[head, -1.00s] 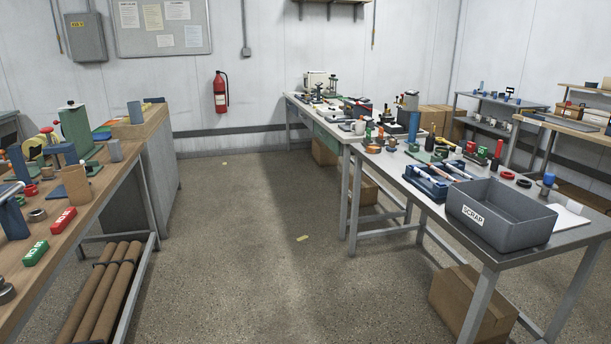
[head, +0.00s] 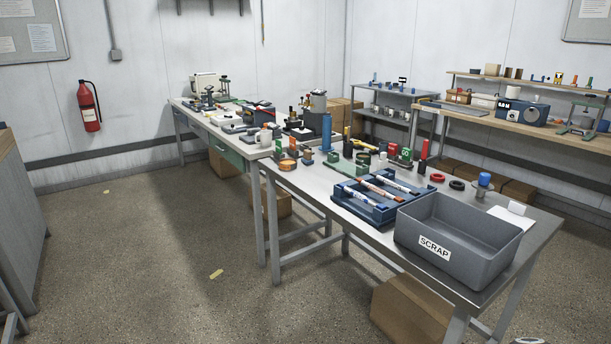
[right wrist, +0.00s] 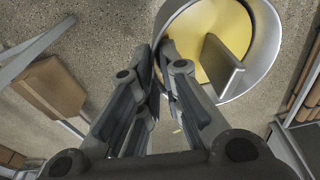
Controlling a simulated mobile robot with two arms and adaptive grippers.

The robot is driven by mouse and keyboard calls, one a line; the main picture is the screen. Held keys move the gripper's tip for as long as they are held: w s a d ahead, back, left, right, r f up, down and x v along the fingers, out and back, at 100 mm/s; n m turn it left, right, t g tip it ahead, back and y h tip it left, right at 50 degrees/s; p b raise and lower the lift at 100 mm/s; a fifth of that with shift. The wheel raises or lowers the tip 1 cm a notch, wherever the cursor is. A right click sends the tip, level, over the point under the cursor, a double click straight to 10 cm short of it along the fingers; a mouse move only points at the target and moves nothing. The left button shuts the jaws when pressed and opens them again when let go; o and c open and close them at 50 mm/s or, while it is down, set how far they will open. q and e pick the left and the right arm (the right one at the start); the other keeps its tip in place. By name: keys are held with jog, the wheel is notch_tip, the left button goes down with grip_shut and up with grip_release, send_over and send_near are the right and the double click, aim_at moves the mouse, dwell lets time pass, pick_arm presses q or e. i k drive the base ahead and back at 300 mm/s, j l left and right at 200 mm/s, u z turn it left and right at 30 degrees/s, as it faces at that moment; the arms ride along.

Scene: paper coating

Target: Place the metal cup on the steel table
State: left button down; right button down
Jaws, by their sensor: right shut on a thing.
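The metal cup (right wrist: 195,45) is large at the top of the right wrist view, with a bright metal rim and a yellow inside. A flat grey piece stands inside it; I cannot tell what it is. My right gripper (right wrist: 163,62) is shut on the cup's near-left wall, with the cup held above the floor. The steel table (head: 312,182) stands on the right in the head view, with a bare metal top between the things on it. My left gripper is not in view.
A grey scrap bin (head: 460,237) and a blue tray with markers (head: 362,208) take up the steel table's near part. Several small tools and red and black rings crowd behind them. A cardboard box (head: 415,310) sits underneath. Open floor (head: 160,250) lies to the left.

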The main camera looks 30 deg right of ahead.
aim_at(311, 181)
jog(key=i, duration=2.35)
jog(key=i+z, duration=0.25)
jog(key=z, duration=0.2)
jog(key=i+j+z, duration=0.1)
jog(key=z, duration=0.35)
jog(key=i+j, duration=0.05)
jog(key=i, duration=0.05)
